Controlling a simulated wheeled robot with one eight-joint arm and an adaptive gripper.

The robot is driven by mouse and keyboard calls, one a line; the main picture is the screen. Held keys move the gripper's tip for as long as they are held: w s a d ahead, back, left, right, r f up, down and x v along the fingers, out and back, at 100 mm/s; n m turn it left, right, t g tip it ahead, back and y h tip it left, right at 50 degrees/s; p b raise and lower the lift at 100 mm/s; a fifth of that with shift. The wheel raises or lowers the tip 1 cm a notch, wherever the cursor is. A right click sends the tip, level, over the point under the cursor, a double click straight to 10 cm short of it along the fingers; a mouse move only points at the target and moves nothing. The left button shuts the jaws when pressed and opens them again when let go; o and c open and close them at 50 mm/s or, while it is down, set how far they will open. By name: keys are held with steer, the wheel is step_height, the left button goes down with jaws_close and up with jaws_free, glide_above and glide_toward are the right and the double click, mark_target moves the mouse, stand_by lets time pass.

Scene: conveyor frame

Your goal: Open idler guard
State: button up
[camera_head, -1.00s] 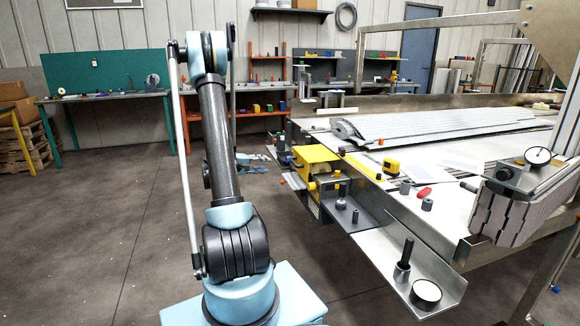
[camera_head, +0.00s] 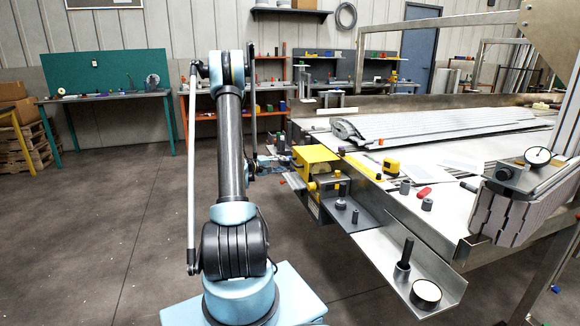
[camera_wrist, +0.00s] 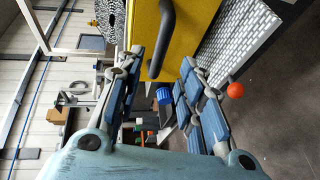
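The idler guard is a yellow cover (camera_head: 314,154) on the near left corner of the conveyor frame. In the wrist view its yellow panel (camera_wrist: 188,28) fills the top middle, with a dark bent bar handle (camera_wrist: 162,42) across it. My gripper (camera_wrist: 160,64) is open, its two blue-padded fingers spread to either side of the handle's lower end. I cannot tell whether a finger touches the handle. In the head view my gripper (camera_head: 273,164) is small, just left of the yellow cover, and its fingers are hard to make out.
An orange ball knob (camera_wrist: 235,90) is right of my right finger, near a perforated light panel (camera_wrist: 236,38). A steel shelf (camera_head: 385,262) with a dark post and round puck juts out from the frame's near side. Open floor (camera_head: 110,230) lies to the left.

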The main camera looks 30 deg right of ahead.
steer(key=x, duration=0.6)
steer(key=shift+d, duration=0.35)
jaws_close()
